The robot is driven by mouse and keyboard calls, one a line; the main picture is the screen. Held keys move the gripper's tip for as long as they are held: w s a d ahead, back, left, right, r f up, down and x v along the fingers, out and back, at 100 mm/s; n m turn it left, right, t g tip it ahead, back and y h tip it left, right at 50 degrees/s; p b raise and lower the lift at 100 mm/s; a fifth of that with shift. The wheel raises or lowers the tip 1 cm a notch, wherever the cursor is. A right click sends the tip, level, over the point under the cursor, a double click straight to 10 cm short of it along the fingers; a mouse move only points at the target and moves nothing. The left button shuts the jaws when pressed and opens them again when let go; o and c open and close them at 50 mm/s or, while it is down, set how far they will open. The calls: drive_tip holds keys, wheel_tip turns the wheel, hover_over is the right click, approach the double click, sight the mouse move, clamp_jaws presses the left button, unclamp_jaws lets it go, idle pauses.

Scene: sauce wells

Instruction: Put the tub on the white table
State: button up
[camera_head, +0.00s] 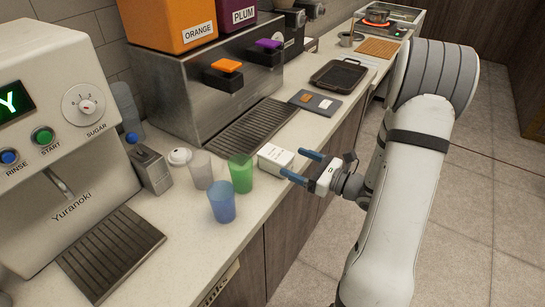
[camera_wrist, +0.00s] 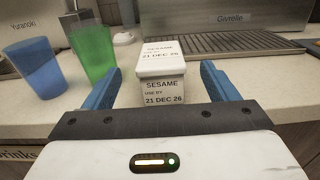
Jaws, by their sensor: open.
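The tub (camera_head: 275,157) is a small white box with a lid, labelled SESAME, standing upright near the front edge of the pale counter. In the wrist view the tub (camera_wrist: 161,84) is straight ahead, lined up between the two blue fingers. My gripper (camera_head: 292,162) is open and empty. Its fingertips are at the near side of the tub; I cannot tell whether they touch it. The gripper (camera_wrist: 159,76) also shows in the wrist view with a finger on each side. No separate white table can be made out in either view.
A green cup (camera_head: 241,174), a blue cup (camera_head: 222,203) and a clear cup (camera_head: 201,170) stand left of the tub. A steel dispenser (camera_head: 190,95) stands behind it. A black tray (camera_head: 338,74) and a grey board (camera_head: 315,102) lie farther along the counter (camera_head: 312,128).

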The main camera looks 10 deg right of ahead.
sight(276, 153)
drive_tip(key=p+x, duration=0.1)
drive_tip(key=x, duration=0.6)
drive_tip(key=shift+w+a+p, duration=0.2)
drive_tip(key=shift+w+p, duration=0.05)
drive_tip(key=shift+p, duration=0.1)
drive_tip(key=shift+c, duration=0.2)
drive_tip(key=c, duration=1.3)
